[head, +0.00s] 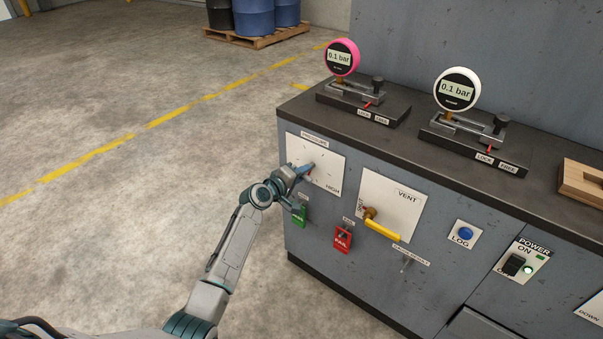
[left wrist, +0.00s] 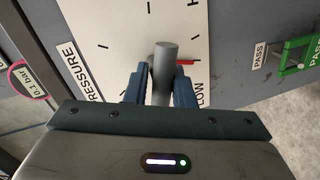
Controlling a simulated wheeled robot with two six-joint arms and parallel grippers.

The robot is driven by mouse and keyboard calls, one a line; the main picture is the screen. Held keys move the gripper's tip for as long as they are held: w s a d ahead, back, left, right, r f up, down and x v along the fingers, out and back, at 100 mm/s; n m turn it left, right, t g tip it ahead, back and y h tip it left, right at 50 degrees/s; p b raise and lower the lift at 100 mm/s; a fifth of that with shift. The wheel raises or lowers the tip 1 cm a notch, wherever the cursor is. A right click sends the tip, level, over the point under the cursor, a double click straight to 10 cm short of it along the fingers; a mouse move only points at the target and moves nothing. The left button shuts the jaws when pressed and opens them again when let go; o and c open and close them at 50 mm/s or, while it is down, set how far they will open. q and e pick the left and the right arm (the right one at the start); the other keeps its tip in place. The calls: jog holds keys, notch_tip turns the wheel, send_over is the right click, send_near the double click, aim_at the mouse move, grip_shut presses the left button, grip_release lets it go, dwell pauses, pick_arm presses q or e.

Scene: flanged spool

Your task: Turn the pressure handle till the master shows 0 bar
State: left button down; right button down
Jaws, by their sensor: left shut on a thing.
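The white PRESSURE plate (head: 328,172) is on the front of the grey cabinet, at its left end. My left gripper (head: 301,173) is at this plate. In the left wrist view its two blue fingers (left wrist: 160,80) are shut on the grey pressure handle (left wrist: 164,58). The handle's red pointer (left wrist: 188,62) lies close to the word LOW. The gripper hides most of the handle in the head view. A pink-rimmed gauge (head: 342,57) and a white-rimmed gauge (head: 457,89) both read 0.1 bar. No label shows which one is the master. My right gripper is out of view.
A green PASS tag (head: 299,213) and a red FAIL tag (head: 343,239) hang below the plate. Right of them are the yellow VENT lever (head: 382,230), blue LOG button (head: 466,234) and POWER switch (head: 514,264). The floor to the left is clear.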

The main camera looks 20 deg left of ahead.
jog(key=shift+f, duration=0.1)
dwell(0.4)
pick_arm(q)
jog(key=c, duration=1.3)
grip_release()
jog(key=shift+o, duration=0.2)
jog(key=shift+s, duration=0.1)
jog(key=shift+s+a+r, duration=0.1)
jog(key=shift+s+a, duration=0.1)
jog(key=shift+s, duration=0.1)
jog(key=p+v, duration=0.1)
jog(key=v, duration=0.9)
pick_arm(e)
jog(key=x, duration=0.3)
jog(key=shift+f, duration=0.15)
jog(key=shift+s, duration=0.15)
